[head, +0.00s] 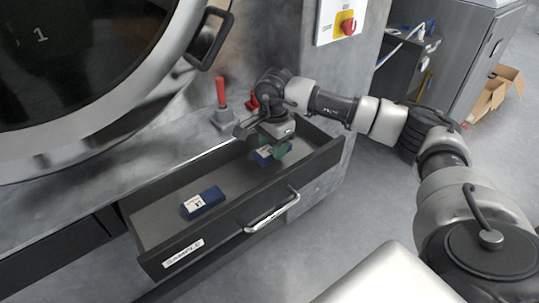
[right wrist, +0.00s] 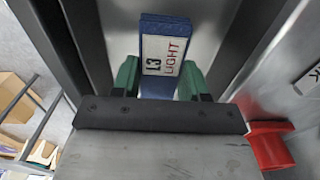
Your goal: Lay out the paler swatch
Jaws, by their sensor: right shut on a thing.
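A blue swatch (head: 262,156) with a white label lies at the right end of the open drawer (head: 222,234). In the right wrist view this swatch (right wrist: 152,30) reads "LIGHT" with a "13" on its label. My right gripper (head: 279,150) reaches down into the drawer and is shut on this swatch, its green fingers (right wrist: 160,82) on either side of it. The fingers partly hide the swatch in the head view. A second blue swatch (head: 203,202) with a white label lies apart in the drawer's left part; its label is too small to read. My left gripper is not in view.
The drawer has a front handle (head: 270,211) and a label reading "SAMPLE" (head: 183,253). A metal counter with red-handled fittings (head: 221,95) runs behind it, below a large round door (head: 150,95). A red-and-yellow switch (head: 347,24) is on the wall. Cardboard boxes (head: 492,93) stand far right.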

